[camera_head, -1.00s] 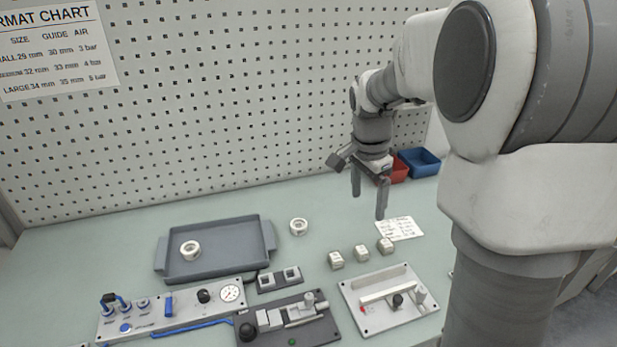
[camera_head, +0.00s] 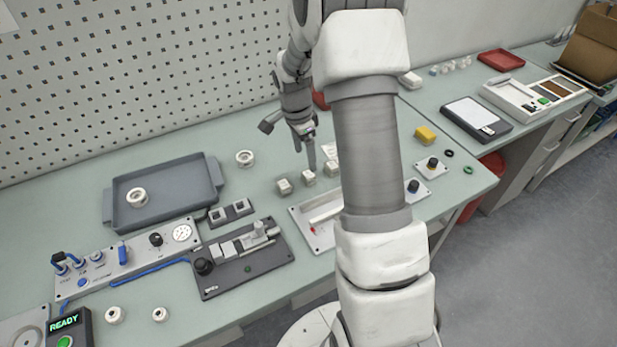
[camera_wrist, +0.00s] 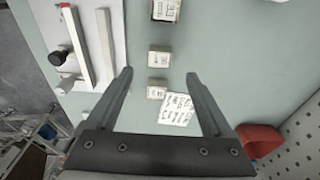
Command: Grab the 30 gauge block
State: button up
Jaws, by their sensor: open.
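Three small pale gauge blocks stand in a row in the head view: a left one (camera_head: 284,186), a middle one (camera_head: 308,178) and a right one (camera_head: 331,168). The wrist view shows them as a top block (camera_wrist: 165,10), a middle block (camera_wrist: 158,59) and a lower block (camera_wrist: 157,92). Their printed marks are too small to tell surely which is the 30. My gripper (camera_wrist: 158,75) is open and empty, pointing down above the bench by the row. In the wrist view, the middle and lower blocks appear between its fingers. My arm hides part of the bench.
A white printed card (camera_wrist: 176,110) lies beside the lower block. A light fixture plate (camera_head: 312,226) lies in front of the row. A grey tray (camera_head: 180,205) is at left, and a red bin (camera_wrist: 260,139) stands near the pegboard.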

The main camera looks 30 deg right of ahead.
aim_at(309, 174)
jog(key=f, duration=0.5)
jog(key=d+f, duration=0.1)
jog(key=f, duration=0.1)
jog(key=shift+f, duration=0.15)
grip_shut()
dwell(0.3)
